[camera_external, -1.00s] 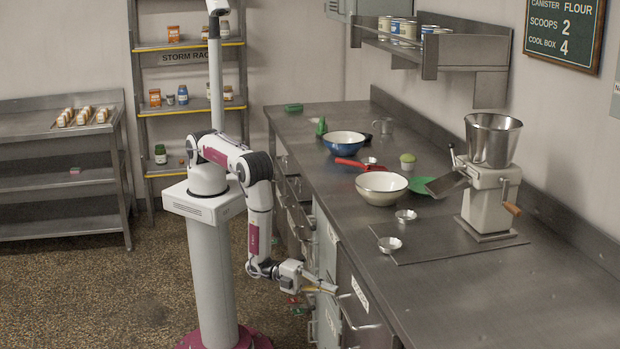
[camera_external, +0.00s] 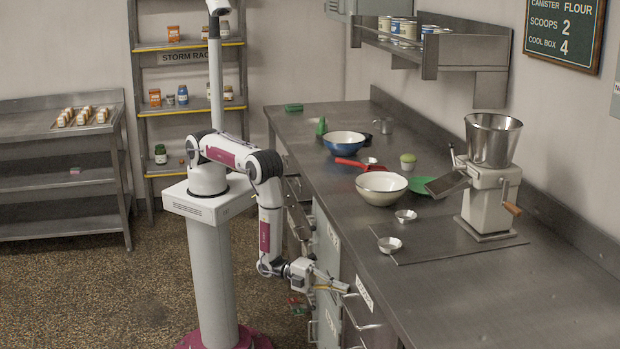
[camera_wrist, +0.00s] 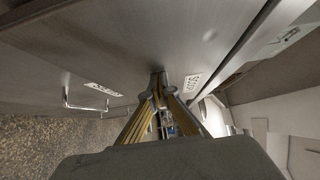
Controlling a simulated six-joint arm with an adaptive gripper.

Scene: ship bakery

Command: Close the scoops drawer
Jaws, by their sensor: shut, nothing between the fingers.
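My gripper (camera_external: 342,288) is at the front of the counter, low beside the drawer fronts, with its fingers together and empty. In the wrist view, the fingertips (camera_wrist: 158,80) are at or very near a grey metal front, right by the label that appears to read SCOOPS (camera_wrist: 192,83). I take this front as the scoops drawer (camera_wrist: 140,45). I cannot tell whether it is flush or how far it stands out. A second label (camera_wrist: 103,89) and a bar handle (camera_wrist: 85,103) show to the left. A labelled front with a handle (camera_external: 358,312) is right of my gripper in the external view.
The steel counter (camera_external: 450,290) holds a white bowl (camera_external: 381,188), a blue bowl (camera_external: 345,144), small metal cups and a mill (camera_external: 490,190). More fronts and handles line the counter's side. The speckled floor (camera_external: 90,300) at left is clear.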

